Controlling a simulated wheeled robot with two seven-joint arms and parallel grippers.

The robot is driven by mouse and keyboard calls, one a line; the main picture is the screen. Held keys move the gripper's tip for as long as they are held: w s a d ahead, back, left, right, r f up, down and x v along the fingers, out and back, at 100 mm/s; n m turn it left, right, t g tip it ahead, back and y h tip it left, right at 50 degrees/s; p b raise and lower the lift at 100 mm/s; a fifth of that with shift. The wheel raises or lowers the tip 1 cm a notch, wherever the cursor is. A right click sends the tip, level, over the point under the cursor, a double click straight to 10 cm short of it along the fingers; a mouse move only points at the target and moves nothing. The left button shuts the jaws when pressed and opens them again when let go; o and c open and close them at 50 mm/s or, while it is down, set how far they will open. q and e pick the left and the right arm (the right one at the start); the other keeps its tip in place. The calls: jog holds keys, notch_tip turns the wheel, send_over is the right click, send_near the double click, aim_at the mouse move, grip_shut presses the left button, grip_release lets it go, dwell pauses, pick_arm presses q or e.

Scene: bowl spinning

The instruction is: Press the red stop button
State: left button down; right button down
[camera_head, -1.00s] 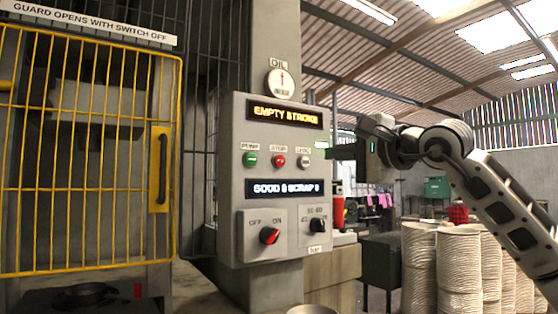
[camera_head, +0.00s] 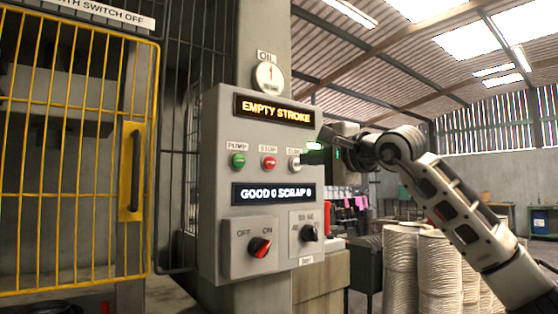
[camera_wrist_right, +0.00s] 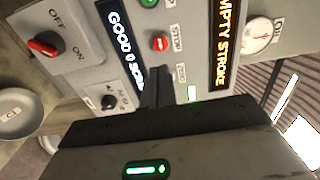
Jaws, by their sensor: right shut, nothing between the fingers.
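The red stop button (camera_head: 269,162) sits in the middle of a row of three on the grey control panel (camera_head: 213,185), under a label reading STOP. It also shows in the right wrist view (camera_wrist_right: 160,43), just beyond the fingertips. My right gripper (camera_head: 308,158) is at the panel's right side, close to the white button (camera_head: 294,162) and to the right of the red one. Its dark fingers (camera_wrist_right: 158,72) are together and empty, pointing toward the button row. I cannot tell whether they touch the panel. My left gripper is not in view.
The green button (camera_head: 237,160) is left of the red one. Displays read EMPTY STROKE (camera_head: 275,110) and GOOD 0 SCRAP 0 (camera_head: 272,193). Below are a red switch (camera_head: 260,246) and a black knob (camera_head: 309,233). A yellow guard (camera_head: 152,100) stands left.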

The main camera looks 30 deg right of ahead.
aim_at(271, 163)
jog(key=w, duration=0.3)
jog(key=w+p, duration=0.1)
jog(key=w, duration=0.2)
jog(key=w+a+p, duration=0.1)
jog(key=w, duration=0.2)
jog(key=shift+w+r, duration=0.1)
jog(key=shift+w, duration=0.2)
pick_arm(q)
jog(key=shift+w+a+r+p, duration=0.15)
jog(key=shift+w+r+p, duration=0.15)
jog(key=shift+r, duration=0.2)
pick_arm(e)
jog(key=shift+w, duration=0.45)
